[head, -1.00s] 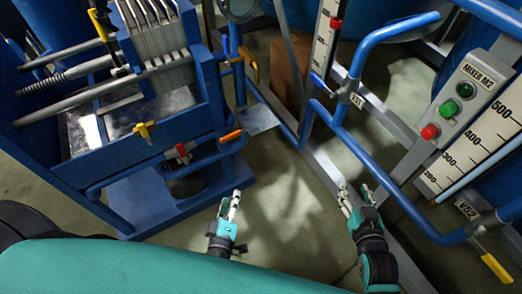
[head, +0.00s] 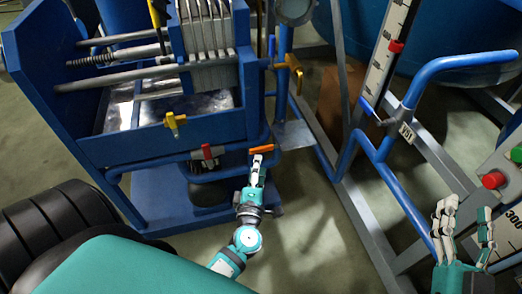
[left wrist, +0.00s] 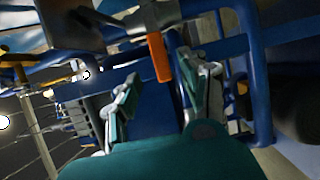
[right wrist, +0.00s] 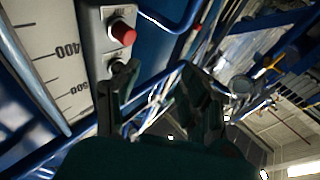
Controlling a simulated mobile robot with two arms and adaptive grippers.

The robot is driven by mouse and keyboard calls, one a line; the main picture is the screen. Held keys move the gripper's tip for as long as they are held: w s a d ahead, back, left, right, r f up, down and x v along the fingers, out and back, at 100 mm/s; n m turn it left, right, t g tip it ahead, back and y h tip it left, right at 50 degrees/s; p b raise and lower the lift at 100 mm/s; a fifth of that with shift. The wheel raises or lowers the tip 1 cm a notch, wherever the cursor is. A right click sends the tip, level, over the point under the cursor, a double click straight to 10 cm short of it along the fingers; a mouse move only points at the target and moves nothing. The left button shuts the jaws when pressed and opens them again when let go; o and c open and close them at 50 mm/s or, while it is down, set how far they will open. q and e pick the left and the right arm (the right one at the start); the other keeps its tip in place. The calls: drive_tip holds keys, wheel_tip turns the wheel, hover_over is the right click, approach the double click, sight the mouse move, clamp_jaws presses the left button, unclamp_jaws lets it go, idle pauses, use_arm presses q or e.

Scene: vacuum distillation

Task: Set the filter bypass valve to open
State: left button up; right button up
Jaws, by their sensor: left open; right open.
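An orange valve handle (head: 261,149) sits on the blue pipe at the lower right corner of the blue filter press frame. No label on it is readable. My left gripper (head: 258,170) is just in front of this handle, its fingers pointing at it. In the left wrist view the orange handle (left wrist: 159,58) shows in the gap between the open fingers (left wrist: 160,85), near their tips. I cannot tell whether they touch it. My right gripper (head: 465,212) is open and empty at the right. Its fingers (right wrist: 160,85) also show in the right wrist view.
A red handle (head: 207,152) and a yellow handle (head: 174,122) are on the press, left of the orange one. Another yellow handle (head: 292,68) is on the upright pipe. Blue pipes and a red button (head: 493,180) are near my right gripper.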

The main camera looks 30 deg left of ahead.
sight(260, 151)
use_arm(q)
drive_tip(key=x, duration=0.7)
drive_tip(key=shift+w+b, duration=0.15)
drive_tip(key=shift+b, duration=0.15)
use_arm(e)
drive_tip(key=r+t, duration=0.1)
drive_tip(key=s+r+y, duration=0.1)
drive_tip(key=shift+a+r+t, duration=0.1)
drive_tip(key=shift+r+t, duration=0.25)
drive_tip(key=shift+t, duration=0.05)
use_arm(q)
clamp_jaws()
